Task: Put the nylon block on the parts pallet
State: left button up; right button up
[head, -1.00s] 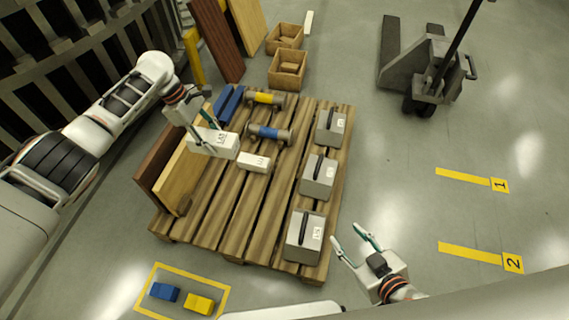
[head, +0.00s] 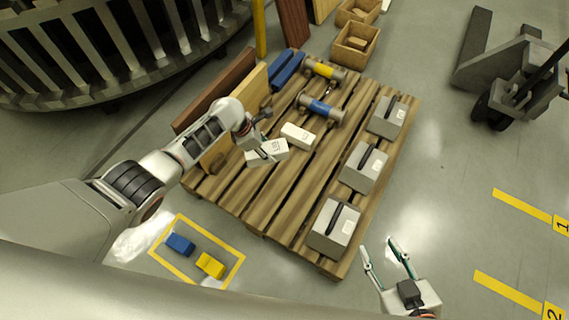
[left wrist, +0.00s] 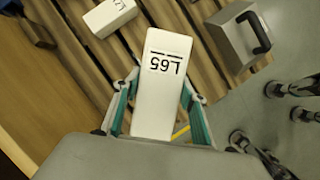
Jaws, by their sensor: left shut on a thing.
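A white nylon block marked L65 (head: 268,152) is in my left gripper (head: 258,149), over the left part of the wooden pallet (head: 290,203). In the left wrist view the block (left wrist: 164,75) sits between the two green-padded fingers of that gripper (left wrist: 160,98), which is shut on it. The block appears raised above the slats; the exact gap cannot be told. A second white block (head: 298,136) lies on the pallet just beyond it and also shows in the left wrist view (left wrist: 109,17). My right gripper (head: 382,254) is open and empty, off the pallet's near right corner.
Three grey handled weights (head: 362,166) line the pallet's right side. Blue-banded (head: 320,109) and yellow-banded (head: 325,70) cylinders and blue bars (head: 287,68) lie at the back. Boards (head: 215,95) stand along the left edge. A pallet jack (head: 510,85) stands right. Bare slats lie mid-pallet.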

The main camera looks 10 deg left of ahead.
pick_arm(q)
jog(key=f+b, duration=0.2)
jog(key=f, duration=0.3)
jog(key=f+b, duration=0.3)
jog(key=f, duration=0.2)
jog(key=s+f+b, duration=0.1)
jog(key=f+b, duration=0.2)
jog(key=f, duration=0.2)
jog(key=shift+f, duration=0.3)
jog(key=shift+w+f+b, duration=0.1)
jog(key=shift+w+b, duration=0.2)
jog(key=shift+w, duration=0.05)
jog(key=f, duration=0.1)
jog(key=f+b, duration=0.2)
jog(key=shift+s+f, duration=0.3)
jog(key=shift+f, duration=0.05)
jog(key=shift+w+f+b, duration=0.1)
jog(key=shift+f+b, duration=0.2)
jog(key=shift+b, duration=0.05)
jog(key=shift+w, duration=0.15)
jog(key=shift+w+r, duration=0.15)
jog(key=shift+r, duration=0.15)
pick_arm(e)
jog(key=a+r+m+t+y, duration=0.2)
jog(key=a+m, duration=0.6)
jog(key=a, duration=0.4)
jog(key=shift+w+r+y, duration=0.15)
jog(key=shift+y, duration=0.15)
pick_arm(q)
jog(key=shift+f, duration=0.1)
